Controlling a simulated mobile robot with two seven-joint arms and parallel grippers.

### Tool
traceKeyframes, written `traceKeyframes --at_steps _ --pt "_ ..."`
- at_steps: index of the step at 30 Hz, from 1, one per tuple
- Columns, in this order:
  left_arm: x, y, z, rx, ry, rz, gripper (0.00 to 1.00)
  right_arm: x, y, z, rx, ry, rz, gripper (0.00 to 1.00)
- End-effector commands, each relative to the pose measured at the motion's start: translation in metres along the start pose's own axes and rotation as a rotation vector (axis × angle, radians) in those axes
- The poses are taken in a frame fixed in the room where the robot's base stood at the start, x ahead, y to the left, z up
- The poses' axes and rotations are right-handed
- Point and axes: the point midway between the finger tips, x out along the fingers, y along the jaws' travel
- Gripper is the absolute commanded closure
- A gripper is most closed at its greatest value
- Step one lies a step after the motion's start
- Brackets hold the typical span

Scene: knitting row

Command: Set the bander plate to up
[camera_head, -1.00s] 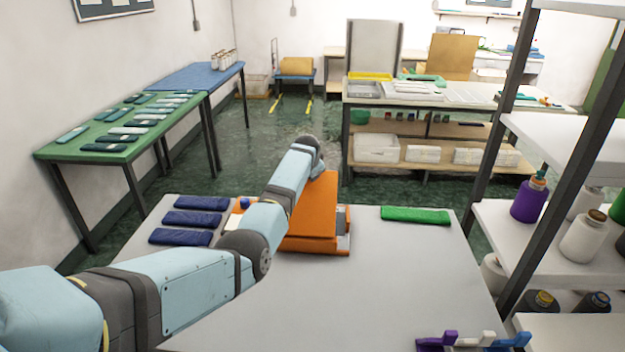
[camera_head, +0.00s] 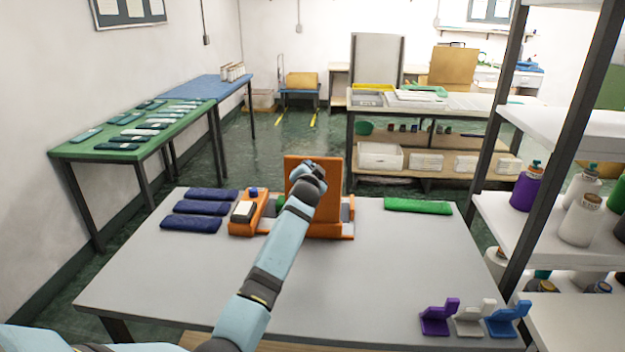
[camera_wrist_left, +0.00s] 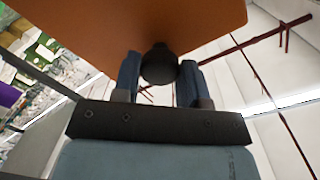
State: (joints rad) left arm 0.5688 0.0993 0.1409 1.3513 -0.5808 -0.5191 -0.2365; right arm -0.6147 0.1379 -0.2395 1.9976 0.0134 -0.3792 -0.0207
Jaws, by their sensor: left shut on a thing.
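The orange bander plate (camera_head: 334,172) stands about upright at the back of the orange machine (camera_head: 335,231) on the grey table. My left arm reaches up to it from the lower left and covers part of its face. In the left wrist view the plate's underside or face (camera_wrist_left: 150,22) fills the top, with a dark round knob (camera_wrist_left: 159,64) in front of it. My left gripper (camera_wrist_left: 160,72) has its two blue fingers on either side of the knob and is shut on it. In the head view its fingertips are hidden behind the wrist. My right gripper is not in view.
On the grey table (camera_head: 390,270) lie several dark blue folded pieces (camera_head: 192,223) at left and a green one (camera_head: 418,206) at right. Purple, white and blue brackets (camera_head: 470,320) sit at front right. A rack with yarn cones (camera_head: 580,220) stands close on the right.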

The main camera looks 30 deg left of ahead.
Motion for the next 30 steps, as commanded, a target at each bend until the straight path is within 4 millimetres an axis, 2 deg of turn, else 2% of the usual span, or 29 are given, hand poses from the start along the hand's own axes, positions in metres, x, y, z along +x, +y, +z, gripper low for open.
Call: traceKeyframes --at_steps 1,2,12,21,30 --pt "-0.006 0.009 0.009 -0.001 0.029 -0.028 1.0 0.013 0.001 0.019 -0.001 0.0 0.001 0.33" --pt "-0.01 0.01 0.01 -0.002 0.043 -0.042 1.0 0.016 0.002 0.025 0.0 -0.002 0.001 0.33" --pt "-0.042 0.018 0.018 -0.002 0.173 -0.173 1.0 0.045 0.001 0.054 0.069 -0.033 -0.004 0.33" --pt "-0.055 0.021 0.021 0.0 0.226 -0.226 1.0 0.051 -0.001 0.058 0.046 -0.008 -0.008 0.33" --pt "-0.058 0.021 0.021 0.001 0.235 -0.236 1.0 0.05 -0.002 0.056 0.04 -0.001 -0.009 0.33"
